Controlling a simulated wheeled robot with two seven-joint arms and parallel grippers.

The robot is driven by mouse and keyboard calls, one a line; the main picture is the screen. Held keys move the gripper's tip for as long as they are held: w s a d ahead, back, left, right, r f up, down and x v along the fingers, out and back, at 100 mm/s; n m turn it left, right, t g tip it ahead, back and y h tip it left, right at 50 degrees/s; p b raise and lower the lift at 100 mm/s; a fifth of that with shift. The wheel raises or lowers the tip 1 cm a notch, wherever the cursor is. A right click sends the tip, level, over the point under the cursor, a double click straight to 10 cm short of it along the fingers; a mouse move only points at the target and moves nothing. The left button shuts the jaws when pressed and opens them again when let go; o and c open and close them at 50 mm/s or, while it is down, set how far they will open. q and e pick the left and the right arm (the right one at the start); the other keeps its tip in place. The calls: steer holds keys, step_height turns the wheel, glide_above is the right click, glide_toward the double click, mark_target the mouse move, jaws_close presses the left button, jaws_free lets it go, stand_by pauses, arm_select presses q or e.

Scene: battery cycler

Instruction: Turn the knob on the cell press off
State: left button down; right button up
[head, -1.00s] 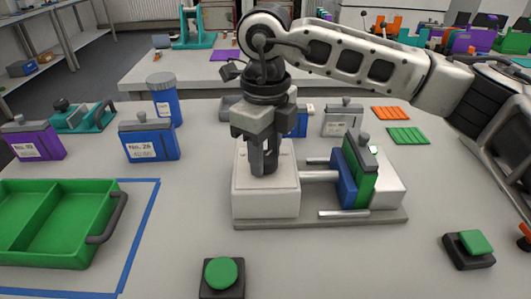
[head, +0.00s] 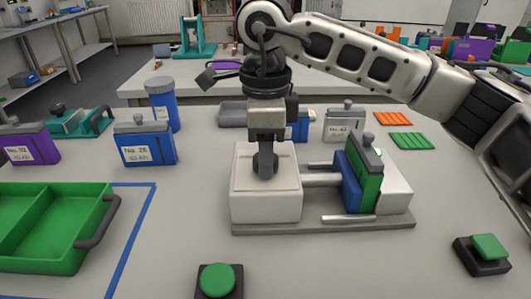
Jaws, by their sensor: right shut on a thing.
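The cell press (head: 265,206) stands mid-table: a white block on a grey base plate, with rods running right to a blue plate (head: 351,190), a green plate (head: 368,183) and a second white block. My right gripper (head: 265,166) points straight down onto the top of the left white block. Its fingers are shut on the knob there, which they almost wholly hide. Which way the knob points cannot be told. My left gripper is not in view.
A green tray (head: 108,222) with a grey handle lies at left inside blue tape. Blue case No. 28 (head: 147,147) and a blue canister (head: 162,104) stand behind. Green buttons sit at front middle (head: 217,281) and right (head: 489,247).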

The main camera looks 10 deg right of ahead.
steer(key=shift+r, duration=0.1)
stand_by(0.3)
steer(key=o, duration=1)
step_height(320, 180, up, 16)
steer(key=p, duration=0.1)
steer(key=shift+p, duration=0.35)
